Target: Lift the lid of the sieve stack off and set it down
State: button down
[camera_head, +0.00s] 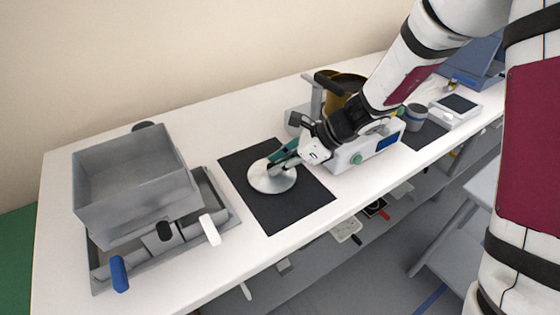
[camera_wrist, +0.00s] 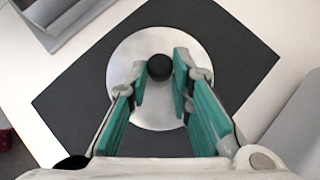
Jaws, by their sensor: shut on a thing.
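The lid (camera_head: 268,181) is a round, pale metal disc with a black knob. It is at the dark mat (camera_head: 300,213), flat and level; I cannot tell whether it touches the mat. My gripper (camera_head: 279,163) is shut on the lid's knob from above. In the wrist view the black knob (camera_wrist: 159,67) sits between the two green fingertips (camera_wrist: 159,73), with the lid (camera_wrist: 124,62) below it. A brass-coloured sieve stack (camera_head: 343,84) stands behind my arm, partly hidden by it.
A grey open box (camera_head: 130,205) in a metal frame with blue and white handles stands left of the mat. A white instrument (camera_head: 365,150) stands right of it. A grey cup (camera_head: 414,117) and a small scale (camera_head: 458,105) are farther right. The white table front left is clear.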

jog(key=c, duration=1.3)
grip_release()
jog(key=shift+c, duration=0.2)
jog(key=shift+d+r, duration=0.1)
jog(key=v, duration=1.1)
jog(key=shift+d+r, duration=0.25)
jog(key=shift+d, duration=0.05)
jog(key=s+d+r+n+h+p, duration=0.2)
jog(key=s+d+r+n+h, duration=0.1)
jog(key=s, duration=0.6)
jog(key=s+d+r+n+t+h+p, duration=0.1)
jog(key=s+d+r+n+h+p, duration=0.1)
jog(key=s+d+r+n, duration=0.3)
jog(key=s+d+r+n+t+h+p, duration=0.1)
jog(key=s+d+r+n+h+p, duration=0.1)
jog(key=s+r+n, duration=0.6)
jog(key=s+d+n+h, duration=0.1)
jog(key=s+d+n, duration=0.1)
jog(key=s+n, duration=0.2)
jog(key=shift+s+d+h, duration=0.2)
jog(key=shift+s+h, duration=0.2)
jog(key=shift+s, duration=0.45)
